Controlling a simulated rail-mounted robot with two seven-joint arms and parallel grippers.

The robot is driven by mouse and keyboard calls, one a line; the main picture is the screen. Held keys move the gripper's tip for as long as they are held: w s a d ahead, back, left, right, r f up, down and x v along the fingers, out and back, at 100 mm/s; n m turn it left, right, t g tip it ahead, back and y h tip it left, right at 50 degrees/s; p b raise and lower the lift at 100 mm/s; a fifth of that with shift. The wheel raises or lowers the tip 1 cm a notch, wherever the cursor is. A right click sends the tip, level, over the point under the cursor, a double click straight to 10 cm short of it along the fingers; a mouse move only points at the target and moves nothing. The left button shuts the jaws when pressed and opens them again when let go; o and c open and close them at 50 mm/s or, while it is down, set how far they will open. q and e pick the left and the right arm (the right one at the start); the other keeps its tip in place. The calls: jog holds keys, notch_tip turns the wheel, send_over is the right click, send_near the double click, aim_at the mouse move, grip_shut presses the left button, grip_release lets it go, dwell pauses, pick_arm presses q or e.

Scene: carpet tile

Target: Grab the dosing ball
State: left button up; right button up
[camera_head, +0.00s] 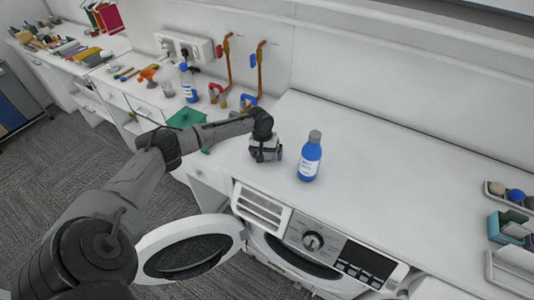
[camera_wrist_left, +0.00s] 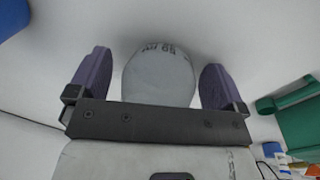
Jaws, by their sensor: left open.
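The dosing ball (camera_wrist_left: 160,78) is a pale grey-white rounded piece with dark printed marks near its top edge. In the left wrist view it sits between the two purple fingers of my left gripper (camera_wrist_left: 157,65), with a visible gap on each side. The gripper is open. In the head view my left gripper (camera_head: 265,155) is low over the white worktop, left of the blue bottle (camera_head: 310,158), and it hides the ball there. The ball's lower part is hidden by the gripper body. My right gripper is not in view.
A washing machine (camera_head: 312,241) with its round door (camera_head: 190,248) open is below the worktop (camera_head: 400,170). A green object (camera_head: 187,118) lies left of my gripper. Trays of small items (camera_head: 510,230) stand at the far right. The worktop between the bottle and trays is clear.

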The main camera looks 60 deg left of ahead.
pick_arm(q)
jog(key=shift+c, duration=0.3)
jog(key=c, duration=1)
jog(key=shift+o, duration=0.2)
jog(key=shift+r, duration=0.15)
